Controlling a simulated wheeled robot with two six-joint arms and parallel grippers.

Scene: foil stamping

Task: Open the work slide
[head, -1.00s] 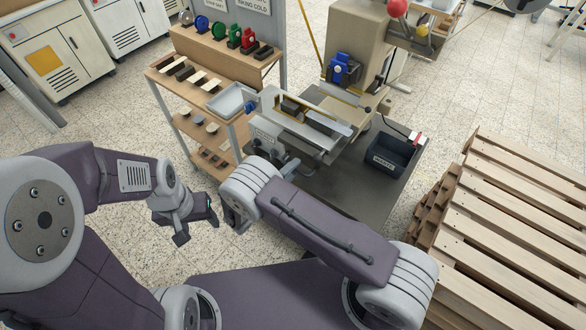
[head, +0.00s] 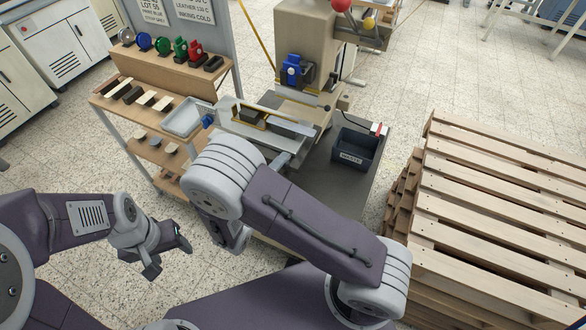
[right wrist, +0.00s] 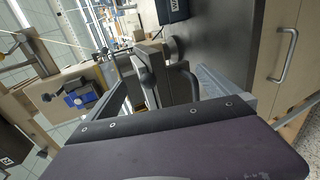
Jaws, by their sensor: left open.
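The foil press (head: 305,60) stands on a dark bench, with the work slide (head: 235,128), a pale metal bed, at its front.
A dark waste bin (head: 353,150) stands on the bench's right. A wooden shelf rack (head: 150,70) with coloured foil rolls and small pieces is left of the press. A pallet stack (head: 500,210) fills the right. Floor is clear at lower left.

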